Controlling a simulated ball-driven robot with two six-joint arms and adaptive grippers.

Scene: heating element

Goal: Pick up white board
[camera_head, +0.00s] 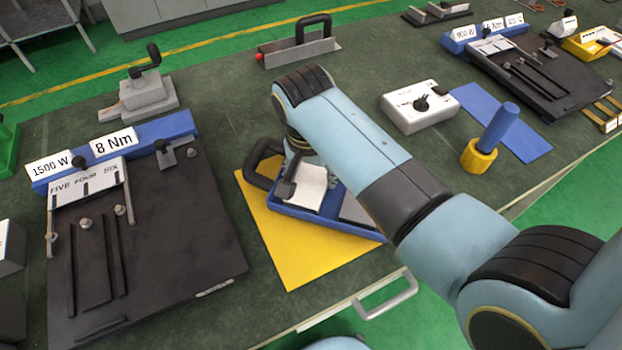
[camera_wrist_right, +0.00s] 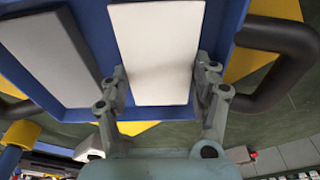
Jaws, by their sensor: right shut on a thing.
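The white board (camera_head: 310,185) is a flat white plate in the blue tray (camera_head: 325,222), seen in the head view partly behind my right arm. In the right wrist view the white board (camera_wrist_right: 155,52) lies between the two fingers of my right gripper (camera_wrist_right: 160,80), which is shut on its two long sides. I cannot tell if the board is clear of the tray floor. A second, greyer plate (camera_wrist_right: 52,55) lies beside it in the tray; it also shows in the head view (camera_head: 357,212). My left gripper is not in view.
The tray has a black handle (camera_head: 262,165) and sits on a yellow mat (camera_head: 290,255). A black fixture board (camera_head: 190,230) stands to the left. A white box (camera_head: 420,105), a blue mat (camera_head: 530,135) and a blue-yellow post (camera_head: 490,140) are to the right.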

